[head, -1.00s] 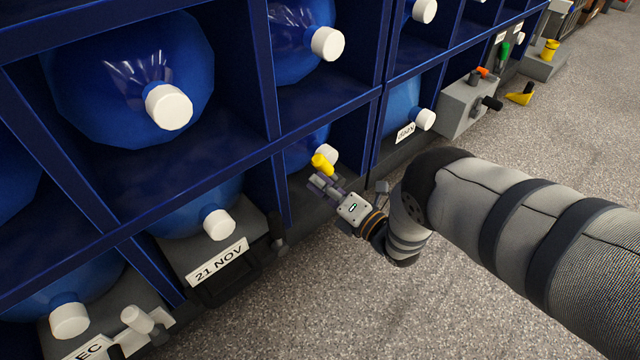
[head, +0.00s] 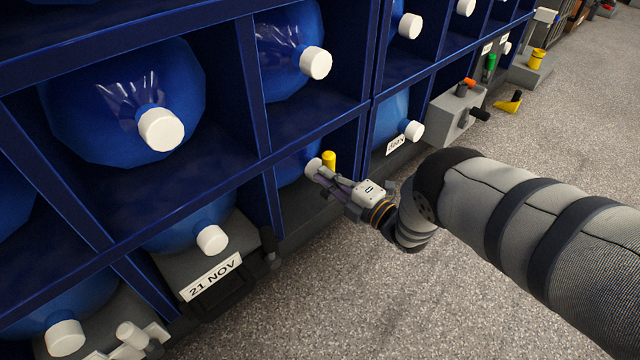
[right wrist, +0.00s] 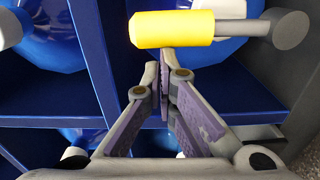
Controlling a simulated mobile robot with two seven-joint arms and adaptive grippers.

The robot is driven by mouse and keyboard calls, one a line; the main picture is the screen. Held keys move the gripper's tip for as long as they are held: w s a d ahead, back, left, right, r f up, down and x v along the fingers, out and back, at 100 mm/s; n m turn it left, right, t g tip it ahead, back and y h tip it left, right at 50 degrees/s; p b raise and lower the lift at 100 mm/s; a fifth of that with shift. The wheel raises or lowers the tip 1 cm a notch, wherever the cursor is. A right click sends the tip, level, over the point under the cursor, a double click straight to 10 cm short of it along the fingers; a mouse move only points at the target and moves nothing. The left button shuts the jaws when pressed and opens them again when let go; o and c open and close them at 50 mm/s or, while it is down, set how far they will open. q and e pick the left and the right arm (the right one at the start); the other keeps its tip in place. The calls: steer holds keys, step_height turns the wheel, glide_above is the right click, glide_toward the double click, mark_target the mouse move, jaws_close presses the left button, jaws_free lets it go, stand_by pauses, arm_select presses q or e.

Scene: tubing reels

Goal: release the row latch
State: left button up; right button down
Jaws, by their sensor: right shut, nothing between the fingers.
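The latch lever has a yellow grip (head: 328,160) and stands about upright in the head view, in front of a low blue bottle. In the right wrist view, its yellow grip (right wrist: 172,28) lies across the top, on a grey rod (right wrist: 240,28) that runs to a round grey end at right. My right gripper (head: 317,172) is shut and empty, its fingertips beside the grip. In the wrist view the closed fingertips (right wrist: 165,58) lie just below the grip; I cannot tell whether they touch it. My left gripper is out of view.
A dark blue rack (head: 200,198) holds large blue bottles with white caps. A "21 NOV" label (head: 211,277) is on the lower row. A grey box with an orange knob (head: 469,83) stands further along. The speckled floor (head: 330,300) at right is open.

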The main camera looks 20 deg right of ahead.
mark_target(334, 162)
steer(key=d+m, duration=0.1)
steer(key=w+d+m, duration=0.1)
steer(key=d+m, duration=0.1)
steer(key=shift+w+d+r+m+b, duration=0.15)
steer(key=shift+d+r+m+b, duration=0.1)
steer(key=shift+d+m+b, duration=0.05)
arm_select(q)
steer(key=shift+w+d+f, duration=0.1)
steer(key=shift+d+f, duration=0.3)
arm_select(e)
steer(key=shift+w+d, duration=0.25)
steer(key=shift+d, duration=0.5)
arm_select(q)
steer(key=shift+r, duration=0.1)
